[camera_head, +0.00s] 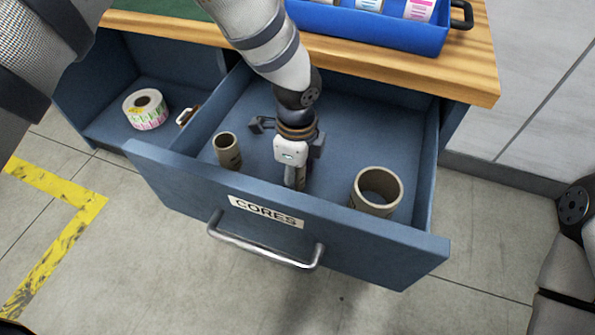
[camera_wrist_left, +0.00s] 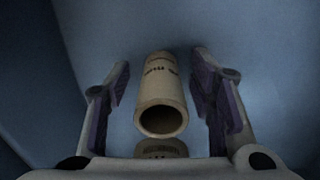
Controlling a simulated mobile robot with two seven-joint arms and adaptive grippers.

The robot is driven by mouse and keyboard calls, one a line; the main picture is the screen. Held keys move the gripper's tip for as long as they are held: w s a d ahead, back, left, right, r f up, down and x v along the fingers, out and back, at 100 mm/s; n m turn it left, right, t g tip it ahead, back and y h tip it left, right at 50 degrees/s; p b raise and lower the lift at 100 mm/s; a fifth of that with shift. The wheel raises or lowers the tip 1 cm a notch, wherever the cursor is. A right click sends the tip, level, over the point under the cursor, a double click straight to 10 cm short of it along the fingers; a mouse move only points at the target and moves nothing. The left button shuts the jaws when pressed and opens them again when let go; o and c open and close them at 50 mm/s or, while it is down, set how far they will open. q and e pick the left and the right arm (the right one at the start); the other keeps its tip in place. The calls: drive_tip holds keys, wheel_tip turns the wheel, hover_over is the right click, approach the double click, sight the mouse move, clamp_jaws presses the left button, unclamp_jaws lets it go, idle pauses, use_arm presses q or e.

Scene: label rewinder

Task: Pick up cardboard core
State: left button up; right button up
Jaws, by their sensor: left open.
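The drawer labelled CORES (camera_head: 175,185) stands pulled out. A narrow brown cardboard core (camera_head: 227,150) stands upright in its left part. A wider, shorter core (camera_head: 376,192) stands at its right. My left gripper (camera_head: 274,154) is inside the drawer, just right of the narrow core, open and empty. In the left wrist view a brown core (camera_wrist_left: 160,88) with dark print shows between the spread fingers, its open mouth facing the camera. No finger visibly touches it. My right gripper is out of view.
Left of the drawer, an open compartment holds a label roll (camera_head: 146,109). A wooden worktop (camera_head: 470,72) with a blue tray (camera_head: 385,28) of rolls lies above. The drawer's front wall and metal handle (camera_head: 265,250) face the floor.

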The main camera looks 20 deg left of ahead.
use_arm(q)
drive_tip(key=shift+f, duration=0.1)
drive_tip(key=c, duration=1)
drive_tip(key=shift+o, duration=0.3)
